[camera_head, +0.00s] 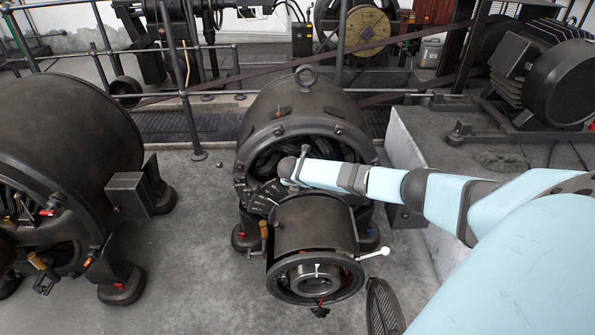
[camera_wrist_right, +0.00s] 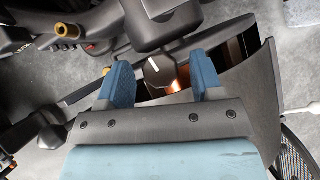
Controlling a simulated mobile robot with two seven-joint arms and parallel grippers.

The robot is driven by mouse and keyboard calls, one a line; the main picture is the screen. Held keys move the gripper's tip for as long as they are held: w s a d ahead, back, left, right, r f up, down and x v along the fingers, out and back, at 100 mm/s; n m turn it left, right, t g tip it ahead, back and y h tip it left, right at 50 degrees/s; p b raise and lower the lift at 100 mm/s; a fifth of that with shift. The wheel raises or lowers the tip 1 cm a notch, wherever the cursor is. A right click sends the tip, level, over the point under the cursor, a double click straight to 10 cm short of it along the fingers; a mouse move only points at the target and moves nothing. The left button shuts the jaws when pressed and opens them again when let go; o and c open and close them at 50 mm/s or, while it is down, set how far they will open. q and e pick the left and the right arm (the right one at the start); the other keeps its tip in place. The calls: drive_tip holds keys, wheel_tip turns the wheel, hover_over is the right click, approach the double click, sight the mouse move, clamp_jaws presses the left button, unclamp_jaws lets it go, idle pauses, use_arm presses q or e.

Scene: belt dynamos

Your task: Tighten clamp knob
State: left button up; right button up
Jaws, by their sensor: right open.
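The clamp knob (camera_wrist_right: 165,72) is dark with a white pointer line, and it shows in the right wrist view. My right gripper (camera_wrist_right: 161,77) is open, with one blue finger on either side of the knob. A gap shows on both sides, so the fingers are apart from it. In the head view my blue right arm comes in from the right and its end (camera_head: 292,170) is over the middle dynamo (camera_head: 305,105), above its front cylinder (camera_head: 315,222). The knob cannot be made out there. My left gripper is out of view.
A white-handled lever (camera_head: 373,254) sticks out right of the front cylinder. A second dynamo (camera_head: 60,140) stands at the left, with bare floor between. A railing (camera_head: 183,90) and belts run behind. A concrete block (camera_head: 405,150) and a motor (camera_head: 545,75) are at the right.

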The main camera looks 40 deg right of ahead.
use_arm(q)
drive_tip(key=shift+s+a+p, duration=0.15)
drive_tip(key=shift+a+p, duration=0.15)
drive_tip(key=shift+p, duration=0.95)
use_arm(e)
drive_tip(key=v, duration=1.2)
drive_tip(key=shift+s+a+r, duration=0.15)
drive_tip(key=shift+a+r, duration=0.1)
drive_tip(key=shift+r, duration=0.05)
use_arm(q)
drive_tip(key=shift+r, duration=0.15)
use_arm(e)
drive_tip(key=shift+a, duration=0.1)
